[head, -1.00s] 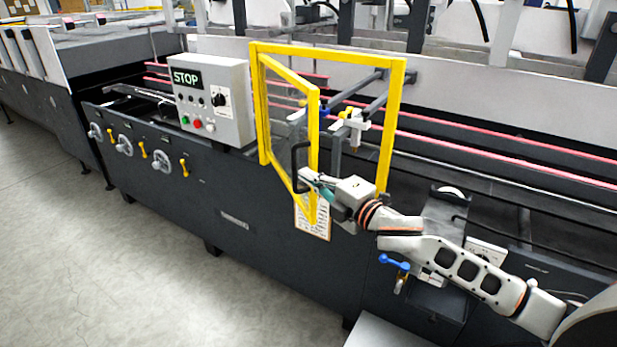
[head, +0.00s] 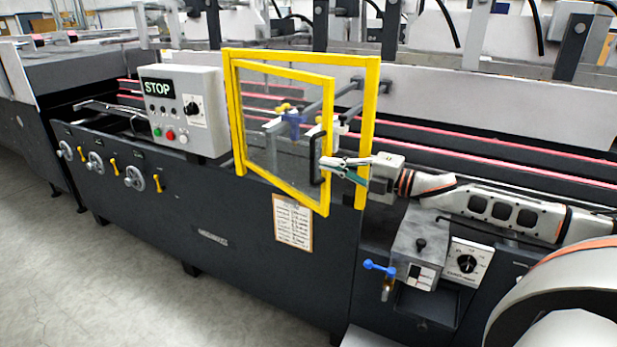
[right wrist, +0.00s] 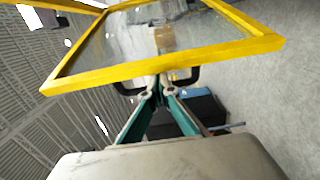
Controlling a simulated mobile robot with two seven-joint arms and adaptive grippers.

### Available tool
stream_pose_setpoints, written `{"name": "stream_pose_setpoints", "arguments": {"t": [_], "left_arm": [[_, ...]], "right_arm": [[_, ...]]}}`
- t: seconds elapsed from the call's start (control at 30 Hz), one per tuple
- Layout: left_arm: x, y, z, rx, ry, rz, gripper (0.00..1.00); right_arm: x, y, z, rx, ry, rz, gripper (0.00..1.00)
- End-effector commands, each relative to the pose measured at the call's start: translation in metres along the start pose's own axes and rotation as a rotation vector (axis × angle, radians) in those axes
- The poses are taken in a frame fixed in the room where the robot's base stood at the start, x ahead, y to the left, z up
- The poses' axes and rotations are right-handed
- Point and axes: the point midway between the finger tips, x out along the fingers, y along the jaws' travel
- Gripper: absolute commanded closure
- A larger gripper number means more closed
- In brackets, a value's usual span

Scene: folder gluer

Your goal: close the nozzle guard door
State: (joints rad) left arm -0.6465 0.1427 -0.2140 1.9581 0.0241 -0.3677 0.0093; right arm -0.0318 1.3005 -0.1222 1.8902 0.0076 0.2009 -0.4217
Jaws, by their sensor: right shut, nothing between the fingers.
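The nozzle guard door (head: 285,72) is a yellow frame with a clear pane, hinged on its left side to a fixed yellow guard frame (head: 368,130). It stands ajar, its free right edge swung out toward me, apart from the frame's right post. Its black handle (head: 316,160) is on that free edge. My right gripper (head: 331,166) is shut and empty, with its fingertips at the handle. In the right wrist view, the fingertips (right wrist: 157,86) overlap the handle (right wrist: 184,78) just below the door's yellow bar (right wrist: 165,66); contact is unclear. My left gripper is not in view.
A grey control box (head: 184,110) with a STOP display stands left of the guard. Nozzle fittings (head: 291,120) show behind the pane. A grey unit with a blue-handled valve (head: 380,268) and a dial panel (head: 466,262) lie below my right arm.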

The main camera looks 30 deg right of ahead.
Motion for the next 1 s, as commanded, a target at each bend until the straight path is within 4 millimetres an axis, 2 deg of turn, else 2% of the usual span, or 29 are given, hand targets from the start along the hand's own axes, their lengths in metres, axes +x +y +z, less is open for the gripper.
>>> {"name": "stream_pose_setpoints", "arguments": {"t": [0.03,0.3,0.57,0.73,1.0], "left_arm": [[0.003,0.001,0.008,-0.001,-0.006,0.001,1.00],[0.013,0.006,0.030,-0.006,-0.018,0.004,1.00],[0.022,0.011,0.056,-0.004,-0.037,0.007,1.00],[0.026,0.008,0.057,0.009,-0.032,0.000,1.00],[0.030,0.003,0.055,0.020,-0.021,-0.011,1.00]], "right_arm": [[-0.004,-0.005,0.009,-0.001,-0.005,-0.005,1.00],[-0.016,-0.005,0.053,-0.001,-0.008,-0.003,1.00],[-0.023,-0.006,0.088,0.000,-0.007,-0.003,1.00],[-0.025,-0.005,0.104,0.000,-0.007,-0.002,1.00],[-0.027,-0.002,0.116,0.000,-0.006,0.000,1.00]]}}
